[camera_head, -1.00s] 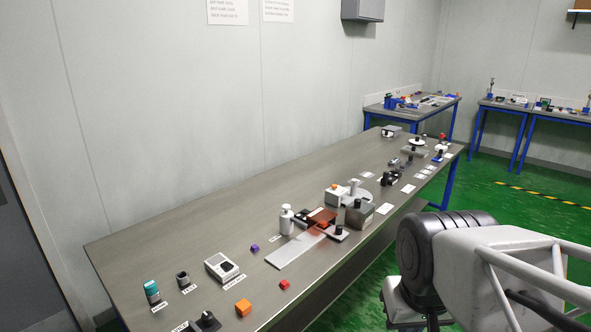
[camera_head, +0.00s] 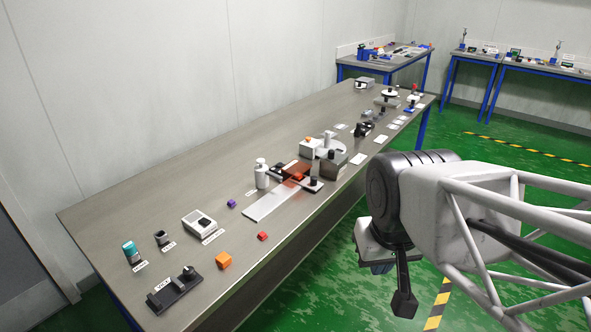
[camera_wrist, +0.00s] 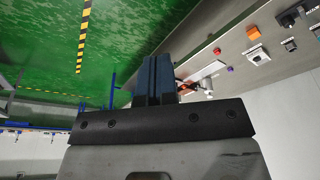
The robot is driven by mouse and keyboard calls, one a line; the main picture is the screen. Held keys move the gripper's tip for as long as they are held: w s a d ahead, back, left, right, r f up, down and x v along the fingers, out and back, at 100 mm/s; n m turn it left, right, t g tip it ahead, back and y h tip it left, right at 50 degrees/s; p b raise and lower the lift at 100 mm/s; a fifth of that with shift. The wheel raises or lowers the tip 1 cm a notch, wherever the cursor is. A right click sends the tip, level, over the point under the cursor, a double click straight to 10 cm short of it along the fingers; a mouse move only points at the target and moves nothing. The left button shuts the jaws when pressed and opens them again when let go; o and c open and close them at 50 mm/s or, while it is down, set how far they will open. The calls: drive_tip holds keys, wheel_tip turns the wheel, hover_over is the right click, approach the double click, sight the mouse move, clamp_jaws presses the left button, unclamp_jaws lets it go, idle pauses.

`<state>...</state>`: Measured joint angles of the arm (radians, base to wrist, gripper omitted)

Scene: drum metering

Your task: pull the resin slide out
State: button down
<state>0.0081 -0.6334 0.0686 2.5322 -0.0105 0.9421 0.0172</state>
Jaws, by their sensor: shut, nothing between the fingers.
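On the long grey bench, a reddish-brown translucent block (camera_head: 296,170) sits in a dark fixture at the head of a pale flat strip (camera_head: 267,208). It looks like the resin slide, but no label on it is readable. A black knob on a small plate (camera_head: 313,184) stands at its right. My gripper (camera_head: 404,303) hangs over the floor off the bench's front edge, well apart from the fixture. In the wrist view the dark blue fingers (camera_wrist: 153,75) are shut with nothing between them. The fixture shows small beyond them, partly hidden by the fingers.
A white bottle (camera_head: 262,174) stands left of the fixture, and a grey box with a black knob (camera_head: 334,164) stands right. A purple cube (camera_head: 231,203), a red cube (camera_head: 262,236) and an orange cube (camera_head: 223,260) lie nearby. The floor in front is clear.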

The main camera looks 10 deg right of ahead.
idle(0.3)
drive_tip(key=c, duration=1.5)
unclamp_jaws()
drive_tip(key=o, duration=0.4)
drive_tip(key=shift+w+r, duration=0.2)
drive_tip(key=shift+w, duration=0.25)
drive_tip(key=shift+o, duration=1.2)
drive_tip(key=w+r+n, duration=0.1)
drive_tip(key=w+r, duration=0.2)
drive_tip(key=w, duration=1.3)
drive_tip(key=shift+d+n+g, duration=0.15)
drive_tip(key=shift+n+g, duration=0.15)
drive_tip(key=n+g, duration=0.2)
drive_tip(key=n, duration=0.2)
hover_over(314, 177)
drive_tip(key=f, duration=1.4)
drive_tip(key=s+f, duration=0.1)
drive_tip(key=f, duration=0.7)
drive_tip(key=shift+w+f+n, duration=0.3)
drive_tip(key=shift+w+f, duration=0.05)
drive_tip(key=shift+w, duration=0.1)
